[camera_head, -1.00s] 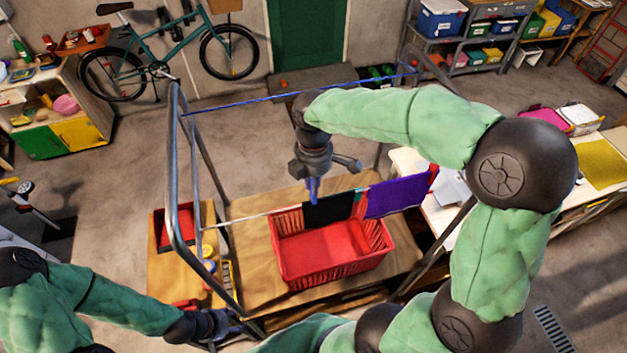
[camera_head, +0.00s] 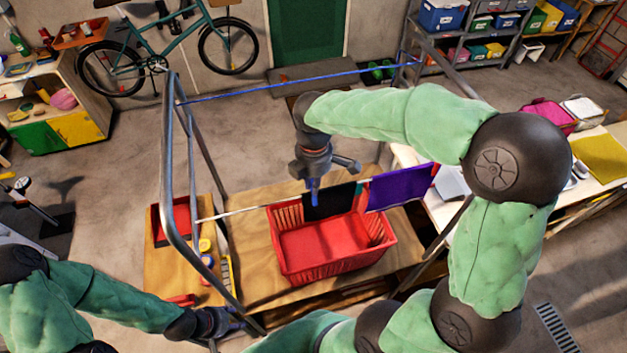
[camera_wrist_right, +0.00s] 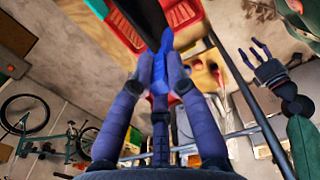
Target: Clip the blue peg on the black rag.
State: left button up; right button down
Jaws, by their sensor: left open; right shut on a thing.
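The black rag (camera_head: 333,203) hangs over the pale front line above the red basket. My right gripper (camera_head: 314,178) points down over its left part and is shut on the blue peg (camera_head: 314,192). The peg's lower end overlaps the rag's top edge in the head view; whether it straddles the line cannot be told. In the right wrist view the peg (camera_wrist_right: 161,68) sits between the fingers (camera_wrist_right: 160,85), its tip beside the dark rag (camera_wrist_right: 144,14). My left gripper (camera_head: 232,322) is open and empty at the lower left, away from the rag.
A purple cloth (camera_head: 400,187) hangs right of the rag on the same line. The red basket (camera_head: 330,262) stands below on the brown table (camera_head: 250,285). The rack's grey metal frame (camera_head: 172,170) rises at the left. A blue line (camera_head: 290,83) runs behind, empty.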

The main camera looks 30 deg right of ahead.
jog(key=shift+s+f, duration=0.1)
jog(key=shift+f, duration=0.35)
jog(key=c, duration=1.1)
grip_release()
jog(key=shift+c, duration=0.2)
jog(key=shift+r, duration=0.2)
notch_tip(320, 180, up, 12)
jog(key=shift+f, duration=0.15)
